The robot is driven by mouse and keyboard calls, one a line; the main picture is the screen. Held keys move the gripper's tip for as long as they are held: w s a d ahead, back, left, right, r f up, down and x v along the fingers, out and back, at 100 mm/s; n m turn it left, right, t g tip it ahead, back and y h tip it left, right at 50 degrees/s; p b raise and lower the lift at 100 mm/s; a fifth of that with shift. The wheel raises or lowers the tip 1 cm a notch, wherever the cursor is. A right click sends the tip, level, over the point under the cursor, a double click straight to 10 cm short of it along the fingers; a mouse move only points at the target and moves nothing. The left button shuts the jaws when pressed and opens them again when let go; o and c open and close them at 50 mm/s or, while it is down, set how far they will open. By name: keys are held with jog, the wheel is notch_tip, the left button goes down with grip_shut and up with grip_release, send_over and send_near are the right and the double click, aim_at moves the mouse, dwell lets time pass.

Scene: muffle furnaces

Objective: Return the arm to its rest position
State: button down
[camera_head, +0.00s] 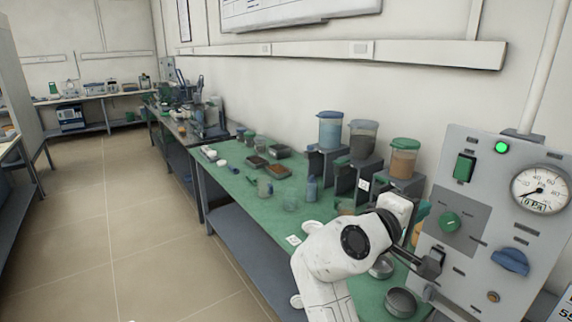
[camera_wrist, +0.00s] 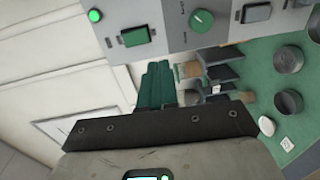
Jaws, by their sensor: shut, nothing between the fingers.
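My gripper (camera_head: 430,262) is at the lower right of the head view, in front of the grey control panel (camera_head: 472,262). In the wrist view its two dark green fingers (camera_wrist: 158,84) are together, with nothing between them. The white arm bends over the front of the green bench and hides part of it. The panel carries a lit green lamp (camera_head: 502,147), a round gauge (camera_head: 540,190), a green knob (camera_head: 449,221) and a blue knob (camera_head: 510,262). I cannot tell whether the fingers touch the panel.
Lidded jars (camera_head: 404,158) stand on dark risers behind the arm. Small beakers (camera_head: 265,187) and trays (camera_head: 279,170) sit on the green bench (camera_head: 236,186). Round metal dishes (camera_head: 400,302) lie close beside the arm. The tiled floor (camera_head: 120,230) at left is clear.

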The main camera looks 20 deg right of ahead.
jog(key=s+f+m+g+y, duration=0.1)
jog(key=s+f+y, duration=0.45)
jog(key=f, duration=0.85)
jog(key=s+f+m+g+y, duration=0.1)
jog(key=s+f+y, duration=0.2)
jog(key=s+f, duration=0.75)
jog(key=s+a+f+m+g+y, duration=0.1)
jog(key=s+a+f+y, duration=0.2)
jog(key=s+f, duration=0.4)
jog(key=s+a+f+m+g+y, duration=0.1)
jog(key=s+a+f+y, duration=0.3)
jog(key=s, duration=0.4)
notch_tip(320, 180, down, 3)
jog(key=shift+s+a+r+m+g, duration=0.15)
jog(key=shift+s+a+m+g, duration=0.2)
jog(key=shift+a, duration=0.45)
jog(key=shift+d, duration=0.1)
